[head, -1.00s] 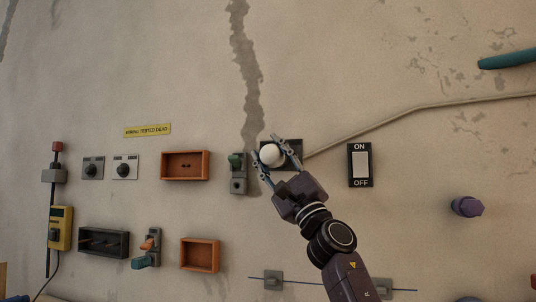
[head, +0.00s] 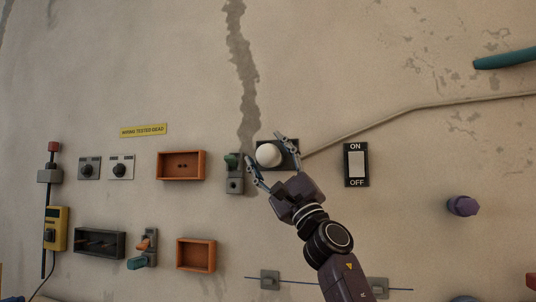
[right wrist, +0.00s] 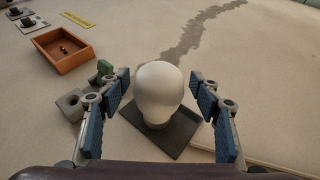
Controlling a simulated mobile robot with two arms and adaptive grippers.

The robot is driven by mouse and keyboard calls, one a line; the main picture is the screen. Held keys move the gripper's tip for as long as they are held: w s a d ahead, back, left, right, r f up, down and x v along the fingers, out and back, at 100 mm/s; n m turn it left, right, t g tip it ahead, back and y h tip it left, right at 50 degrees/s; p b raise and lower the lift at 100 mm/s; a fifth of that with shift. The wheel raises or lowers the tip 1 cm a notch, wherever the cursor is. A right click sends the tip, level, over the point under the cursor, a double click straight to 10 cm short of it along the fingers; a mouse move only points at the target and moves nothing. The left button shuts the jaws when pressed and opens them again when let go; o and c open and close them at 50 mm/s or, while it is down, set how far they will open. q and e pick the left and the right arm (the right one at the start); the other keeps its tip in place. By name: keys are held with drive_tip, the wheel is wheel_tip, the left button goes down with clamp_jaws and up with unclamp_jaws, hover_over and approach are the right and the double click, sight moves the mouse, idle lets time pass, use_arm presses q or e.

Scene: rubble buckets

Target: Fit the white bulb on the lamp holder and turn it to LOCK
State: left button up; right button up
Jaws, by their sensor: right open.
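The white bulb (head: 268,155) sits on the dark square lamp holder (head: 291,147) on the wall. The right wrist view shows the bulb (right wrist: 158,92) upright over the holder plate (right wrist: 183,136), with its neck at the plate's middle; whether it is locked cannot be told. My right gripper (head: 266,148) is open. Its fingers stand apart on both sides of the bulb, and the right wrist view shows gaps between the blue pads (right wrist: 160,95) and the bulb. No LOCK marking is readable. My left gripper is in neither view.
An ON/OFF switch (head: 356,165) is right of the holder. A grey block with a green part (head: 234,174) is close on the left. Orange boxes (head: 181,151) (head: 196,241) are farther left. A conduit (head: 405,110) runs right from the holder; the wall above is clear.

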drive_tip(key=shift+s+d+f, duration=0.25)
drive_tip(key=shift+d+f, duration=0.05)
drive_tip(key=v, duration=1.1)
drive_tip(key=shift+f, duration=0.1)
